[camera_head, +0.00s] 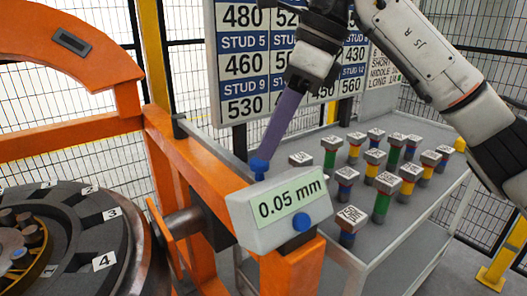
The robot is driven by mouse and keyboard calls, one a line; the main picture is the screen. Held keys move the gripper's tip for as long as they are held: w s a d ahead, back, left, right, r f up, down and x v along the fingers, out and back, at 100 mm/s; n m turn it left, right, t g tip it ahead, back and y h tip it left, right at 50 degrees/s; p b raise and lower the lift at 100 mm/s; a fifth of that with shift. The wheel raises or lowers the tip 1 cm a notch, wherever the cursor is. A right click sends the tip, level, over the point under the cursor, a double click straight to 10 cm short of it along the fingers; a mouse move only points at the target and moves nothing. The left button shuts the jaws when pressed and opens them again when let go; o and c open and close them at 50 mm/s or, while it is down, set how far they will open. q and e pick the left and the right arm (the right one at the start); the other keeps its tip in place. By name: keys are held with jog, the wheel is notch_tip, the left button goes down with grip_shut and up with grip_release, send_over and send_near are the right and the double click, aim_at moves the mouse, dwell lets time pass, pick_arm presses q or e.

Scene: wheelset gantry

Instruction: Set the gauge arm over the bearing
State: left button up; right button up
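The gauge box (277,208) reads 0.05 mm and has a round blue button on its front; it stands on an orange post. A thin grey bar, apparently the gauge arm (213,150), runs from behind the box up and left to a small dark end piece. A blue knob (259,166) stands near its box end. My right gripper (268,152) comes down from above; its long purple finger part reaches the knob. I cannot tell whether it grips the knob or only touches it. The bearing (20,243) appears at the wheel's hub, lower left, partly cut off. My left gripper is not in view.
An orange gantry frame (70,135) arches over the dark numbered wheel (75,230). A grey table (395,240) on the right holds several colour-banded studs. A number board (250,75) and mesh fence stand behind.

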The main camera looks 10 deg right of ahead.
aim_at(259, 161)
jog(key=shift+x, duration=1.9)
grip_shut()
jog(key=shift+r, duration=0.1)
